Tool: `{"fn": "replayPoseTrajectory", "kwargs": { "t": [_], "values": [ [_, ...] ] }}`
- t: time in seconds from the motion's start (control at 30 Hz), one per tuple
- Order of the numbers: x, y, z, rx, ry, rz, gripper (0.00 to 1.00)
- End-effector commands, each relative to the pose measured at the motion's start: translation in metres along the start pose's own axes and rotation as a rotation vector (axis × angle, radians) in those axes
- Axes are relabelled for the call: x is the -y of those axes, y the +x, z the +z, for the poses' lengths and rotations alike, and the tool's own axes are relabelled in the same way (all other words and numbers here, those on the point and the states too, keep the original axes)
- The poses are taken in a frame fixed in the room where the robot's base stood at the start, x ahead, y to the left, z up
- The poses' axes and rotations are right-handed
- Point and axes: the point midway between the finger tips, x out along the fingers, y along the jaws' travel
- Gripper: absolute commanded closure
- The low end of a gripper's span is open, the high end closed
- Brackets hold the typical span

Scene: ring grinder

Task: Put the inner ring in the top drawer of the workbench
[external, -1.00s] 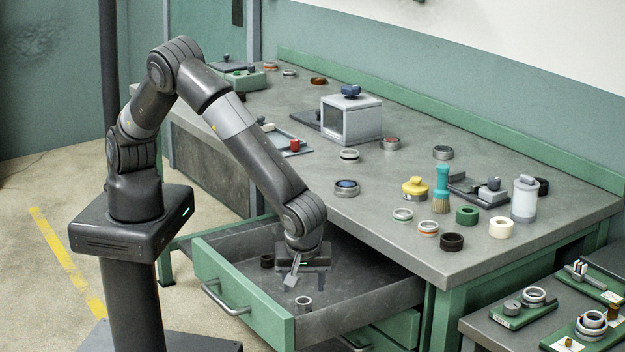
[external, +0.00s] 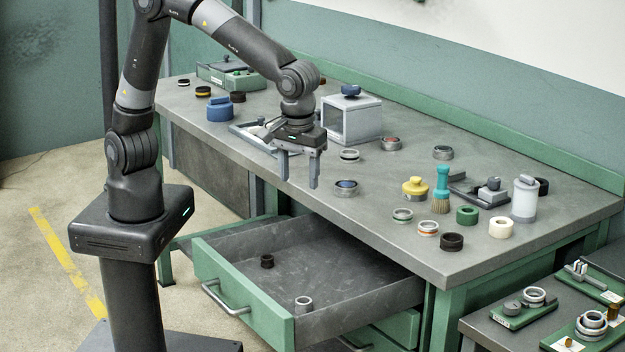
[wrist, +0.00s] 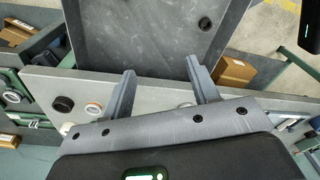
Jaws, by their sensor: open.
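The top drawer (external: 245,293) of the workbench (external: 440,268) is pulled open. A small silver ring (external: 303,304) stands on its floor near the front right corner, and a small dark ring (external: 267,261) lies farther left. The frames do not label which ring is the inner ring. My gripper (external: 299,183) is open and empty, fingers down, above the bench's front edge, behind and above the drawer. In the wrist view, my gripper (wrist: 161,80) has nothing between its fingers, and part of the drawer (wrist: 90,35) shows beyond them.
A yellow-topped part (external: 415,188), a brush (external: 440,190) and several rings stand to the right. A blue part (external: 219,109) is at left.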

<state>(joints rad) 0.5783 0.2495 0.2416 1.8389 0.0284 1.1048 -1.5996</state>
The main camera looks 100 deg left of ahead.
Motion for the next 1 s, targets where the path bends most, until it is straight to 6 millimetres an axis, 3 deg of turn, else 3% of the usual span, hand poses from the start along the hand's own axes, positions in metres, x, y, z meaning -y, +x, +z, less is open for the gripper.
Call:
{"fn": "replayPoseTrajectory", "kwargs": {
  "t": [0.03, 0.2, 0.5, 0.8, 1.0],
  "values": [
    [0.015, -0.013, -0.013, 0.018, 0.05, 0.031, 0.45],
    [0.062, -0.043, -0.044, 0.042, 0.261, 0.127, 0.45],
    [0.152, -0.076, -0.079, -0.032, 0.636, 0.297, 0.45],
    [0.236, -0.079, -0.09, -0.233, 0.992, 0.395, 0.45],
    [0.267, -0.072, -0.089, -0.347, 1.145, 0.398, 0.45]
  ]
}}
